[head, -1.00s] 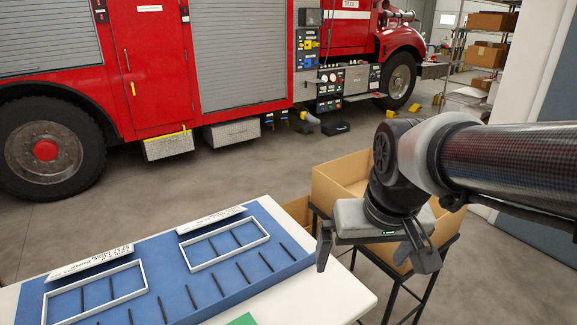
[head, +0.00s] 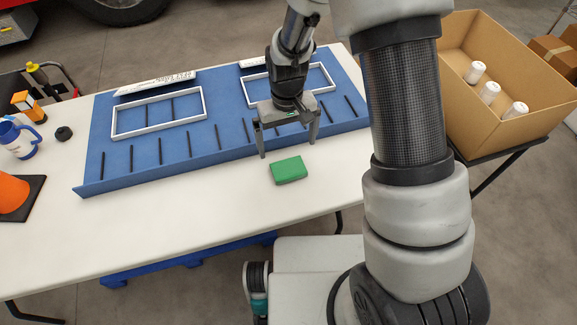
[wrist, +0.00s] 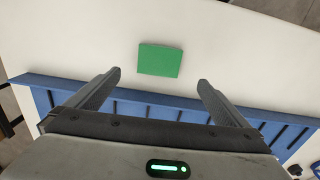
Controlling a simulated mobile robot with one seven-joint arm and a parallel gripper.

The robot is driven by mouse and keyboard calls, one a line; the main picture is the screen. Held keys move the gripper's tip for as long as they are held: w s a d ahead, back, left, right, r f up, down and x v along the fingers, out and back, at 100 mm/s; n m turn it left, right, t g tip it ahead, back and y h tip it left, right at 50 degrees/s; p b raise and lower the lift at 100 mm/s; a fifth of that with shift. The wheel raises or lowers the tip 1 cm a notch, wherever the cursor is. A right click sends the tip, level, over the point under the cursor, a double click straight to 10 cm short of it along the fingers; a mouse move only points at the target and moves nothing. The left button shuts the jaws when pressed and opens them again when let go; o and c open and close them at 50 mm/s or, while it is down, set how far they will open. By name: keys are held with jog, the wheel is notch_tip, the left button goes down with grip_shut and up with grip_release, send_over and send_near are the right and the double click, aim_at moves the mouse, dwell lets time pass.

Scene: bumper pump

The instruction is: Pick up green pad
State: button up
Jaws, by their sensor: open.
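The green pad (head: 289,170) is a small flat block lying on the white table, just in front of the blue board's near edge. In the wrist view the green pad (wrist: 160,59) lies beyond the fingertips, roughly centred between them. My gripper (head: 289,148) is open and empty, with its fingers pointing down over the blue board's front edge, a little behind the pad. In the wrist view both fingers of my gripper (wrist: 160,80) are spread wide, apart from the pad.
The blue board (head: 150,167) carries white frames and dark slots. A cardboard box (head: 490,135) with white bottles stands at the right. An orange cone (head: 12,193), a blue-and-white jug (head: 17,140) and a yellow-orange item (head: 27,106) are at the left. The white table (head: 180,225) is clear around the pad.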

send_over(289, 168)
jog(key=f, duration=0.5)
jog(key=shift+w+a+f, duration=0.2)
jog(key=shift+s+d+f, duration=0.1)
jog(key=shift+d+f, duration=0.05)
jog(key=shift+f, duration=2.55)
jog(key=shift+c, duration=0.3)
jog(key=c, duration=1.1)
